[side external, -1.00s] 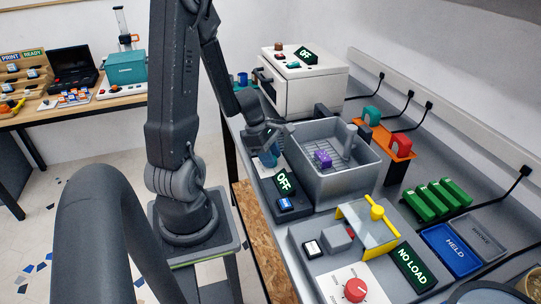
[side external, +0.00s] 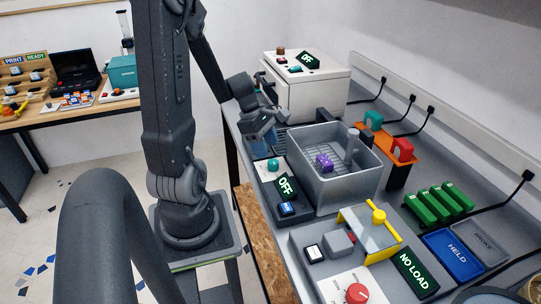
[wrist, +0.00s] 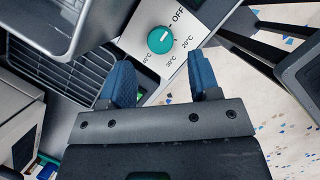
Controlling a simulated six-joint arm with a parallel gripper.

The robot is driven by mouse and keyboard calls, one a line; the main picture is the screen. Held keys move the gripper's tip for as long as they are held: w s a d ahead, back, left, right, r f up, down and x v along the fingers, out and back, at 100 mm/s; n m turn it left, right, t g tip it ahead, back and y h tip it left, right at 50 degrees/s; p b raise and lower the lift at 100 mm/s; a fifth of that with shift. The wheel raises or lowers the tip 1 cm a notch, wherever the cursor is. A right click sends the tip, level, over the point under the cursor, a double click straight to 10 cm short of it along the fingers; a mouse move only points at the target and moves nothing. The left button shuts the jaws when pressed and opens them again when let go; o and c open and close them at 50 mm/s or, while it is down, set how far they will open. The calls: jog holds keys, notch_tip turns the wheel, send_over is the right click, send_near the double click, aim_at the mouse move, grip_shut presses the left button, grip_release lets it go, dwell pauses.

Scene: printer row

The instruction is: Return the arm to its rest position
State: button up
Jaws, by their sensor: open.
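My gripper (side external: 268,140) is raised above the bench's near edge, left of the grey basin, in the side external view. In the wrist view my gripper (wrist: 162,82) shows two blue fingers spread apart with nothing between them. Beyond the fingertips is a teal dial (wrist: 160,40) on a white panel, marked OFF and with temperatures. The dial also shows in the side external view (side external: 273,165), below my gripper and apart from it. My arm stands upright on its base and bends over toward the bench.
The grey basin (side external: 350,190) holds a purple block (side external: 324,163). A white oven-like box (side external: 305,88) stands behind. An OFF display (side external: 287,187) sits in front of the dial. A yellow-framed station (side external: 388,250), green blocks (side external: 440,203) and a blue HELD tray (side external: 454,256) lie to the right.

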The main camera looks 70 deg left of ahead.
jog(key=shift+v, duration=1.2)
jog(key=s+d+r+m+t+y, duration=0.1)
jog(key=d+r+m, duration=0.5)
jog(key=d+m, duration=0.5)
jog(key=d+r+m+t+y, duration=0.1)
jog(key=d+r+m+y, duration=0.1)
jog(key=d+r+m, duration=0.5)
jog(key=d+m, duration=0.5)
jog(key=m, duration=0.4)
jog(key=shift+s+r, duration=0.35)
